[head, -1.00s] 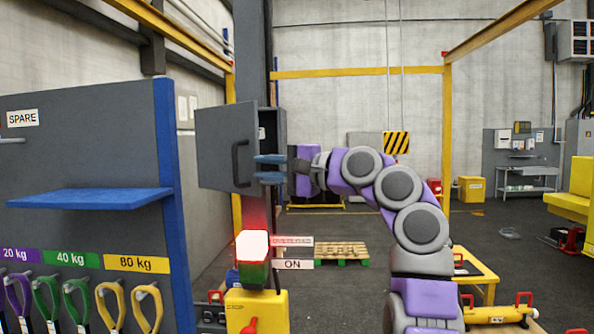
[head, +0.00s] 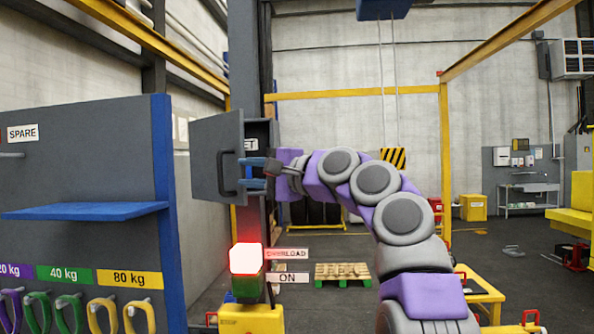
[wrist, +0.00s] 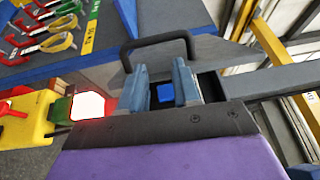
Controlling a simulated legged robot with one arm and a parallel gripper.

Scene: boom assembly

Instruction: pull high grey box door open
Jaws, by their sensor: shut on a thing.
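The high grey box (head: 263,133) is fixed to the dark column. Its grey door (head: 208,150) stands partly open, swung out to the left, and part of a white label shows inside the box. The dark door handle (head: 226,174) is a bar on the door's face; in the wrist view it (wrist: 155,44) arches just beyond the fingertips. The exact contact is hard to see. A small blue patch (wrist: 165,92) shows between the fingers.
Below the box are a lit red lamp (head: 245,258) on a yellow base (head: 250,318) and OVERLOAD and ON signs (head: 287,278). A grey panel with a blue shelf (head: 85,210) and hanging slings stands at left. Open floor lies at right, beyond a yellow table (head: 480,290).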

